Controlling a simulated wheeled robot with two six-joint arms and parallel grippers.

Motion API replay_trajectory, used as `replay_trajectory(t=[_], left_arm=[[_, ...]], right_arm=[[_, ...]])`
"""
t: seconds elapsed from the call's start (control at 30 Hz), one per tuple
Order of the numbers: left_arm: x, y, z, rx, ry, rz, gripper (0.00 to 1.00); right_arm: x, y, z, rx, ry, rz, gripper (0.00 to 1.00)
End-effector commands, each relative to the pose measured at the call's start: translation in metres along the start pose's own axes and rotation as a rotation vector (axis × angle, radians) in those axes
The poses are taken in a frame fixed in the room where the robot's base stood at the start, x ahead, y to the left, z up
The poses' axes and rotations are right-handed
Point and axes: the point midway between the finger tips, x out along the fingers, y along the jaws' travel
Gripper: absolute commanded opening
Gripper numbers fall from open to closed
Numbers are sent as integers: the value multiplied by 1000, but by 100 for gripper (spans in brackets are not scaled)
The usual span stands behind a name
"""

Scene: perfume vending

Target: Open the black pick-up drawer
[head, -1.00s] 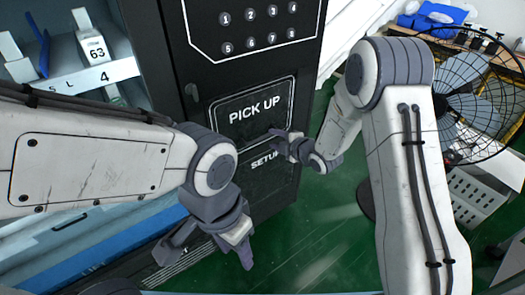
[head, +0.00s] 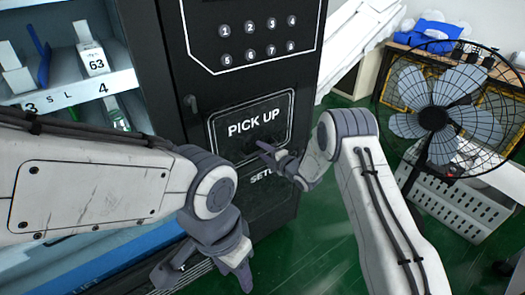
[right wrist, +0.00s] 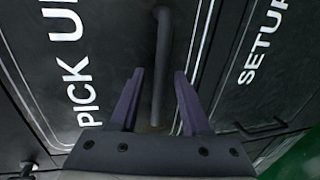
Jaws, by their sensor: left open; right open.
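The black pick-up drawer (head: 228,142) is a framed panel marked PICK UP on the front of the dark machine. It appears flush with the front. In the right wrist view its dark bar handle (right wrist: 160,65) runs between the fingers of my open right gripper (right wrist: 157,103). Whether the fingers touch the handle cannot be told. In the head view my right gripper (head: 273,156) is at the lower right of the panel and partly covers it. My left gripper (head: 205,275) is open and empty, low in front of the machine, apart from the drawer.
A SETUP panel (right wrist: 245,105) with a small handle (right wrist: 263,128) lies beside the drawer in the right wrist view. A numbered keypad (head: 258,40) is above the drawer. Product shelves (head: 85,85) are at the left. A black fan (head: 435,118) stands right. Green floor lies between.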

Motion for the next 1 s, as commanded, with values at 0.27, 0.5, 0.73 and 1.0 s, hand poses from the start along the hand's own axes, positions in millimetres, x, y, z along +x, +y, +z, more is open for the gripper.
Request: replay_trajectory(t=[0.27, 0.5, 0.73, 1.0], left_arm=[[0, 0, 0, 0, 0, 0, 50], [0, 0, 0, 0, 0, 0, 50], [0, 0, 0, 0, 0, 0, 50], [0, 0, 0, 0, 0, 0, 50]], right_arm=[[5, 0, 0, 1, -1, 0, 47], [4, 0, 0, 1, -1, 0, 0], [4, 0, 0, 1, -1, 0, 0], [4, 0, 0, 1, -1, 0, 0]])
